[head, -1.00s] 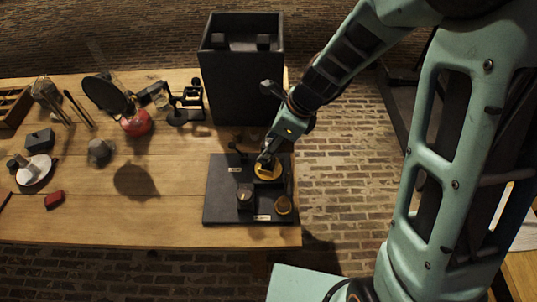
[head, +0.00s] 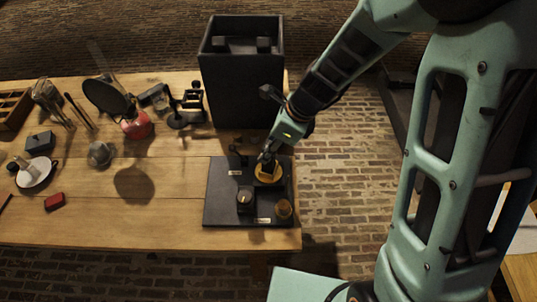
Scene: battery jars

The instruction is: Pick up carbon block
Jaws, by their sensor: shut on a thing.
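My gripper (head: 268,160) is at the back right of a black board (head: 222,206), pointing down over a yellow round piece (head: 268,174). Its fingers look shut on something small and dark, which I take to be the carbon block. The block is too small and too hidden by the fingers to make out its shape. I cannot tell whether it touches the yellow piece. A dark jar with a pale top (head: 245,199) and a brass-coloured jar (head: 283,209) stand on the front of the board.
A tall black open box (head: 240,90) stands behind the board. Left of it are a stand (head: 178,118), a red object with a dark disc (head: 137,126), a grey block (head: 40,141), a white plate (head: 35,172) and a red block (head: 55,201). Bare wood lies left of the board.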

